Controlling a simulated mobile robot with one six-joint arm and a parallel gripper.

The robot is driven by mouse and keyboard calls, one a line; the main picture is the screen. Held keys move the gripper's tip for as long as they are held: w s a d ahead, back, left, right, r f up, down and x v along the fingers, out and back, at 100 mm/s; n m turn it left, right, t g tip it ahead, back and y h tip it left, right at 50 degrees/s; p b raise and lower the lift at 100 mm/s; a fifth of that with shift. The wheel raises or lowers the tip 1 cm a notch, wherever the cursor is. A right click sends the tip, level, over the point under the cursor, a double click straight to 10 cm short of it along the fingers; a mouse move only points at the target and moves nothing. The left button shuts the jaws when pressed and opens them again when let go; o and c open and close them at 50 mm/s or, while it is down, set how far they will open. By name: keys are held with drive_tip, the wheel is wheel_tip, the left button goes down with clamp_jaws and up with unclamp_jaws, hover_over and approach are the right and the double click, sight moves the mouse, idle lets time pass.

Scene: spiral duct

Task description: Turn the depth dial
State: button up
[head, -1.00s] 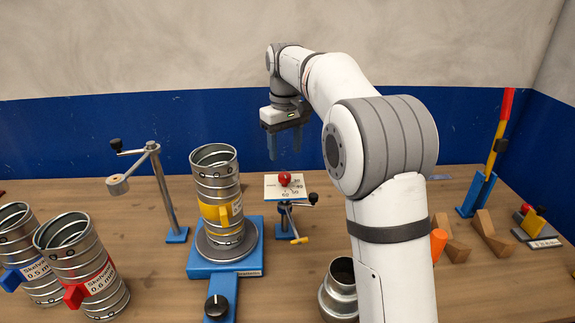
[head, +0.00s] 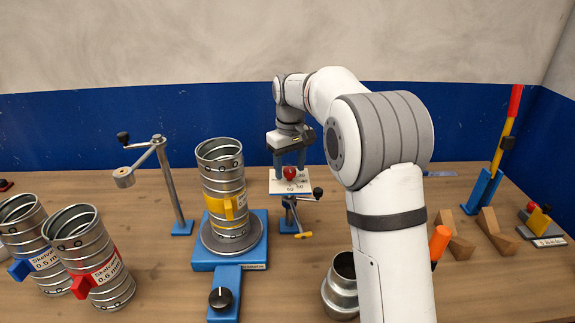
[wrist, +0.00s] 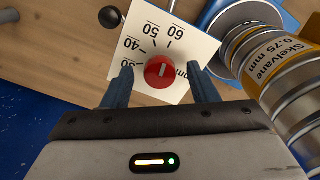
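The depth dial is a red knob (head: 290,172) on a white scale plate (head: 275,186) with numbers, on a small blue stand behind and right of the spiral duct. In the wrist view the red knob (wrist: 160,71) has a white pointer line, and the scale plate (wrist: 190,40) shows marks such as 40, 50 and 60. My gripper (head: 290,172) is open, pointing down over the plate. In the wrist view its two blue fingers (wrist: 162,80) stand on either side of the knob with gaps. Whether the fingertips are level with the knob I cannot tell.
A steel duct with a yellow clamp (head: 222,185) stands on a blue turntable base (head: 208,260) close left of the dial. A crank handle (head: 318,193) sticks out beside the plate. A steel fitting (head: 340,285) stands in front. A post with an arm (head: 170,185) is further left.

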sight(290, 170)
drive_tip(key=c, duration=0.9)
drive_tip(key=shift+r+m+p, duration=0.15)
drive_tip(key=shift+m+p, duration=0.2)
drive_tip(key=shift+m, duration=0.15)
drive_tip(key=shift+c, duration=0.2)
drive_tip(key=shift+m, duration=0.5)
drive_tip(key=o, duration=1)
wheel_tip(290, 170, up, 7)
drive_tip(key=shift+r, duration=0.3)
